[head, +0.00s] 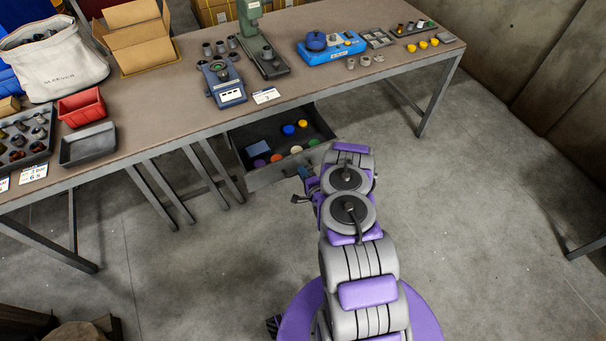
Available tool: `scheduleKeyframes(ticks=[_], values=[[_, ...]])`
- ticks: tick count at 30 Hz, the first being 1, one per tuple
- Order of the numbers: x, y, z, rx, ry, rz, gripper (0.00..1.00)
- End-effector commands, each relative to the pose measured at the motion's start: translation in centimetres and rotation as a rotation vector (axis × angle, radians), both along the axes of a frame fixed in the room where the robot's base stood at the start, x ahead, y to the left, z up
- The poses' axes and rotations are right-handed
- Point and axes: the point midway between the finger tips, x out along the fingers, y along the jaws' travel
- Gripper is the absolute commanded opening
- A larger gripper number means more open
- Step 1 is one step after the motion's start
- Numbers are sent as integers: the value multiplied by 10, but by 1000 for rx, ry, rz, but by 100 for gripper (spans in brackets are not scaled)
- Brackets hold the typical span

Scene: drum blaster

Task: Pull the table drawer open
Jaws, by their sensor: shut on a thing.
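The table drawer (259,178) hangs under the long brown table (160,112) and stands pulled out, so its inside shows. In it lie a blue-grey flat piece and several small round pieces in blue, yellow, purple, orange, white and green. My gripper (301,180) is at the right part of the drawer's front edge, shut on the drawer handle. The handle itself is mostly hidden by my gripper and arm.
On the table stand a green press (254,35), a blue device (222,85), a blue tray (332,48), a red bin (82,106) and a cardboard box (135,40). Metal table legs (437,97) stand on both sides.

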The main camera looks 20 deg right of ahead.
Motion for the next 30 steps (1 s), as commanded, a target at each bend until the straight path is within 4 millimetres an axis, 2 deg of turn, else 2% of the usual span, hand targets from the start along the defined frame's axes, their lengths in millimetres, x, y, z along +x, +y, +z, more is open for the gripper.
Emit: scheduleKeyframes(ticks=[5,6,13,23,26,30], values=[[-2,2,-4,4,8,7,0],[-2,3,-4,4,8,7,15],[-2,2,-2,3,4,6,37],[-5,1,1,3,2,4,38],[-16,0,3,5,5,3,38],[-42,-2,10,5,3,0,38]])
